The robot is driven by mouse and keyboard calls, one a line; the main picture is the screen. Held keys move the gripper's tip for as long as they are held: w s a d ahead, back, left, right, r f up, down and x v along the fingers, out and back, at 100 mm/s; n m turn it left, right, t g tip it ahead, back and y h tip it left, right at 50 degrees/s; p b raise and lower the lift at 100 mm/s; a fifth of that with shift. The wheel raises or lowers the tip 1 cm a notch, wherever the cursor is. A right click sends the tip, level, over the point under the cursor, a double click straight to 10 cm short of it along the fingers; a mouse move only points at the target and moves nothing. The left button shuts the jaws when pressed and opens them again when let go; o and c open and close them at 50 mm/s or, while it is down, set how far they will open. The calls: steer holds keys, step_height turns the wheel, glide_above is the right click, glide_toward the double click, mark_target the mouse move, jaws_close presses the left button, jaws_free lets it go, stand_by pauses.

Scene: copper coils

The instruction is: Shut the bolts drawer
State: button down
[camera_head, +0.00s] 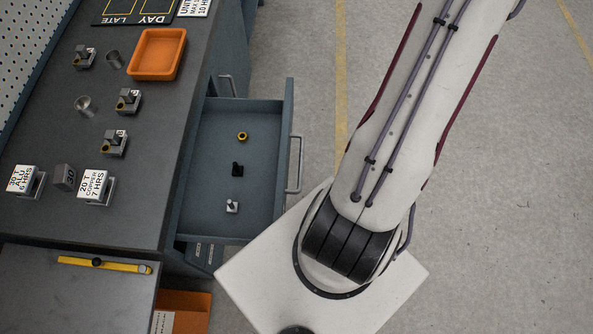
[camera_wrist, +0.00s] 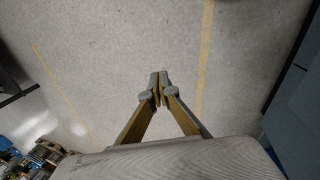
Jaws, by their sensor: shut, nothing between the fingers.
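A blue-grey drawer (camera_head: 212,203) stands pulled out from the workbench cabinet, its bar handle (camera_head: 297,163) on its right-hand front. Inside lie a yellow ring (camera_head: 242,136), a black piece (camera_head: 237,169) and a light grey piece (camera_head: 232,206). I cannot read a label that names it as the bolts drawer. My gripper (camera_wrist: 158,88) is shut and empty in the wrist view, over bare floor. The gripper is hidden in the head view; only my arm shows, right of the drawer.
The workbench top (camera_head: 150,150) holds an orange tray (camera_head: 157,53), several small metal fixtures and signs. Another handle (camera_head: 228,86) shows beyond the open drawer. An orange bin (camera_head: 190,308) sits low at the front. A blue-grey surface (camera_wrist: 296,115) edges the wrist view's right. The floor (camera_head: 510,200) to the right is clear.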

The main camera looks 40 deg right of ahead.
steer(key=s+f+t+y, duration=0.1)
steer(key=s+f+t, duration=0.2)
steer(key=f, duration=1.2)
steer(key=w+a+f+t+y, duration=0.3)
steer(key=a+f+t, duration=0.2)
steer(key=a+f, duration=0.3)
steer(key=w+a+r+t+y, duration=0.2)
steer(key=a+y, duration=0.1)
steer(key=a, duration=0.4)
steer(key=w+a+r+t+y, duration=0.2)
steer(key=a+r+t, duration=0.1)
steer(key=a, duration=0.3)
steer(key=s+a+r+y, duration=0.1)
steer(key=a+r+y, duration=0.1)
steer(key=r, duration=0.3)
steer(key=s+a+r+m+t+y, duration=0.1)
steer(key=a+r+y, duration=0.1)
steer(key=r+y, duration=0.2)
steer(key=shift+a+r, duration=0.3)
steer(key=shift+r, duration=0.35)
steer(key=shift+a, duration=0.1)
